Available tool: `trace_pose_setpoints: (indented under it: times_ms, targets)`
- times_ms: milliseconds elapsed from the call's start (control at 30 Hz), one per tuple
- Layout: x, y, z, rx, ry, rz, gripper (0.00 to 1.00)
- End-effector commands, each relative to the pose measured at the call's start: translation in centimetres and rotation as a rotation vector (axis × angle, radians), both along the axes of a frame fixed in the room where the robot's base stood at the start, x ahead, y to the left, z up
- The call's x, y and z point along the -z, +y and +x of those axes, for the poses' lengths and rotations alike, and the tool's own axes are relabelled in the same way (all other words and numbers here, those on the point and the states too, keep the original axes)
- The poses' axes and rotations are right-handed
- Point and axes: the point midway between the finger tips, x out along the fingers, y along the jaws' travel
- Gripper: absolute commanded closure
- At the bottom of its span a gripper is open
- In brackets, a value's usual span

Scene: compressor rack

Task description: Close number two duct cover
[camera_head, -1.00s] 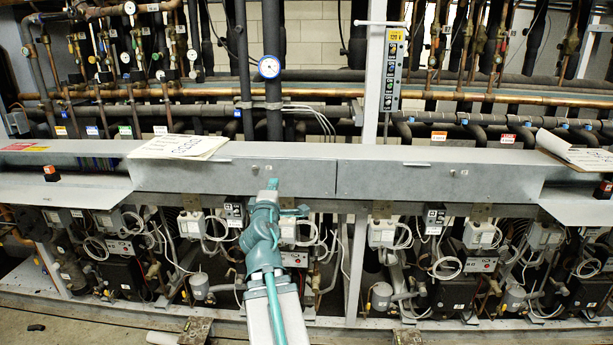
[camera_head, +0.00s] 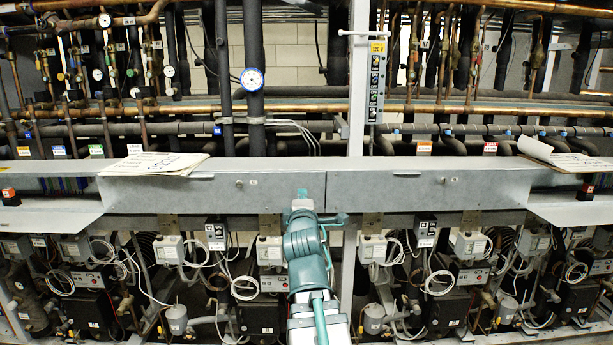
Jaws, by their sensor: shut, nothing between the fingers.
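A long grey metal duct runs across the rack. Its two middle covers, the left middle cover (camera_head: 200,191) and the right middle cover (camera_head: 430,191), stand shut and meet at a seam. I cannot read which cover is number two. My gripper (camera_head: 302,194) is shut and empty, in front of the right end of the left middle cover, close to the seam. Whether it touches the metal I cannot tell.
Papers (camera_head: 155,163) lie on the duct's top at left, and a clipboard (camera_head: 560,155) at right. A black-and-orange block (camera_head: 585,188) is by the far right cover. A grey post (camera_head: 359,80) rises behind the seam. Pipes and gauges fill the back; compressors and cables sit below.

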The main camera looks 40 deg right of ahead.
Motion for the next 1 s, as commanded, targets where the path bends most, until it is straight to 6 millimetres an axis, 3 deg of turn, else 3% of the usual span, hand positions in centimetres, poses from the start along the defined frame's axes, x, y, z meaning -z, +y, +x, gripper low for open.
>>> trace_pose_setpoints:
  times_ms: [900, 1000]
  targets:
    - [-0.9, -3.2, 3.5, -0.001, 0.002, 0.001, 1.0]
    - [-0.6, -4.9, 5.4, -0.001, -0.001, 0.001, 1.0]
